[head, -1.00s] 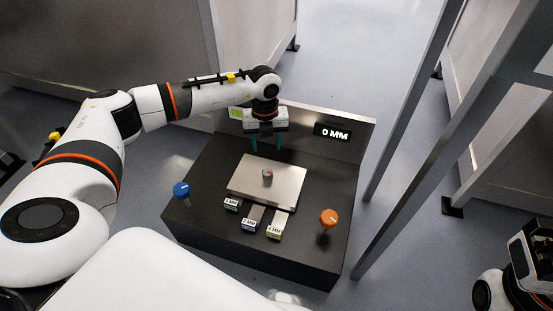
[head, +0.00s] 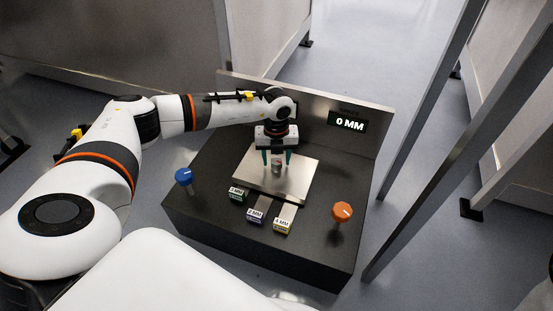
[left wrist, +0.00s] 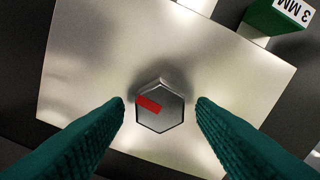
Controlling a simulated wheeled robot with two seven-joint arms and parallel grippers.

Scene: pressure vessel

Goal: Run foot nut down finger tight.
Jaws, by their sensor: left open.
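The foot nut (left wrist: 160,108) is a grey hexagon with a red mark on its top. It stands near the middle of a bright metal plate (left wrist: 85,60). In the head view the nut (head: 277,168) shows small on the plate (head: 300,185), partly below my gripper. My left gripper (head: 277,160) has green fingers pointing down, one on each side of the nut. In the left wrist view the left gripper (left wrist: 160,102) is open, with a gap between each fingertip and the nut. My right gripper is not in view.
A display (head: 348,121) reading 0 MM is behind. Metal posts stand right.

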